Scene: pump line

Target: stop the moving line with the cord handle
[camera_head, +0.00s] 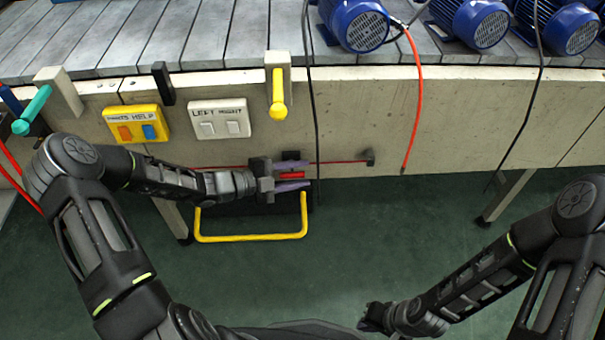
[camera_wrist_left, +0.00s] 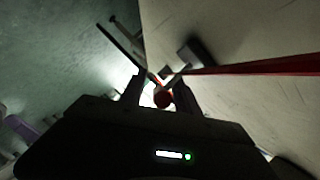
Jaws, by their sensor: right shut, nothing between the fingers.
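A red cord (camera_head: 340,162) runs along the front of the conveyor's side panel to a small black bracket (camera_head: 370,157). A red handle (camera_head: 291,175) is at the cord, and its round red end also shows in the left wrist view (camera_wrist_left: 163,98). My left gripper (camera_head: 294,176) is around the red handle, one finger above and one below. In the left wrist view a narrow gap shows between each finger and the red end, so the jaws look open. My right gripper (camera_head: 372,318) is low at the front, shut and empty, far from the cord.
The conveyor line (camera_head: 270,30) carries blue motors (camera_head: 362,24). The panel has a yellow button box (camera_head: 137,124), a white switch box (camera_head: 220,119), a yellow lever (camera_head: 278,95) and a teal lever (camera_head: 32,112). A yellow bar (camera_head: 250,238) sits below my left gripper. Black and orange cables hang right.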

